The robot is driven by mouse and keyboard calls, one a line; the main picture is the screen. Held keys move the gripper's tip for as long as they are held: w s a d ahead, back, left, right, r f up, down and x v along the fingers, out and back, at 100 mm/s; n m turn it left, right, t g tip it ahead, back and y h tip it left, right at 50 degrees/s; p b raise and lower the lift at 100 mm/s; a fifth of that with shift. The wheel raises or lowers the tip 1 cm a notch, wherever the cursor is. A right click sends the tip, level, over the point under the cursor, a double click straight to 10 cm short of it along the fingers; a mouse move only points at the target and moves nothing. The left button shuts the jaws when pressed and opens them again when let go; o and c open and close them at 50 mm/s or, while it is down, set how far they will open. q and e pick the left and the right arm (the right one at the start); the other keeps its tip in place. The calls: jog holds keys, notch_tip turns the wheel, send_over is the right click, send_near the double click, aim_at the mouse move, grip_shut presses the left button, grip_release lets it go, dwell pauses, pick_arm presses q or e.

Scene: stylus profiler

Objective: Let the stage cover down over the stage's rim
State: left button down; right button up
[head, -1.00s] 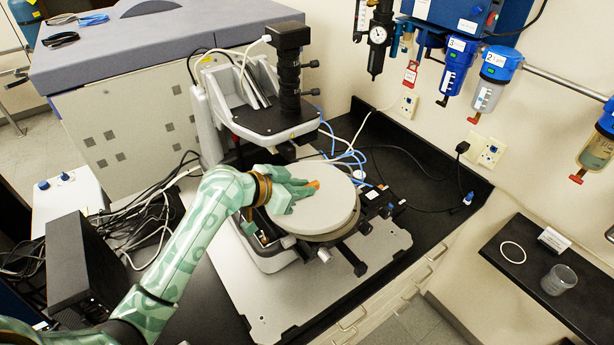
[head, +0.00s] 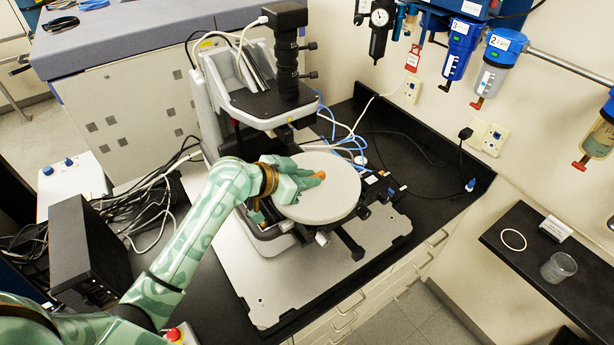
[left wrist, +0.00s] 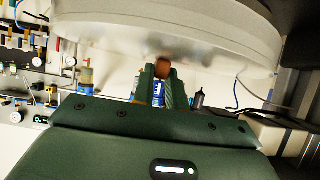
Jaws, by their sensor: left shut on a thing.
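The stage cover (head: 330,205) is a round, pale grey disc with an orange knob (head: 321,175) at its top. My left gripper (head: 312,180) is shut on this knob. In the left wrist view the cover (left wrist: 215,40) fills the top, and the knob (left wrist: 160,66) sits between the fingertips (left wrist: 161,76). The cover looks about level above the profiler's stage (head: 343,228). It hides nearly all of the stage, so I cannot tell whether it touches the rim. My right gripper is not in view.
The profiler's measuring head and column (head: 270,95) stand just behind the cover. The grey base plate (head: 270,285) extends in front. Cables (head: 150,210) and a black box (head: 85,250) lie left. A shelf (head: 530,250) with a beaker (head: 558,267) is at the right.

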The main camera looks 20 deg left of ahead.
pick_arm(q)
jog(key=shift+a+f, duration=0.1)
jog(key=shift+f, duration=0.1)
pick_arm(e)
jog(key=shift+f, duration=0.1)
pick_arm(q)
jog(key=shift+f, duration=0.15)
jog(key=c, duration=1.3)
grip_release()
jog(key=shift+c, duration=0.2)
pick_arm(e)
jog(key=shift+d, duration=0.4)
pick_arm(q)
jog(key=b+v, duration=0.2)
jog(key=v, duration=1.4)
jog(key=shift+s+b, duration=0.2)
jog(key=shift+b, duration=0.15)
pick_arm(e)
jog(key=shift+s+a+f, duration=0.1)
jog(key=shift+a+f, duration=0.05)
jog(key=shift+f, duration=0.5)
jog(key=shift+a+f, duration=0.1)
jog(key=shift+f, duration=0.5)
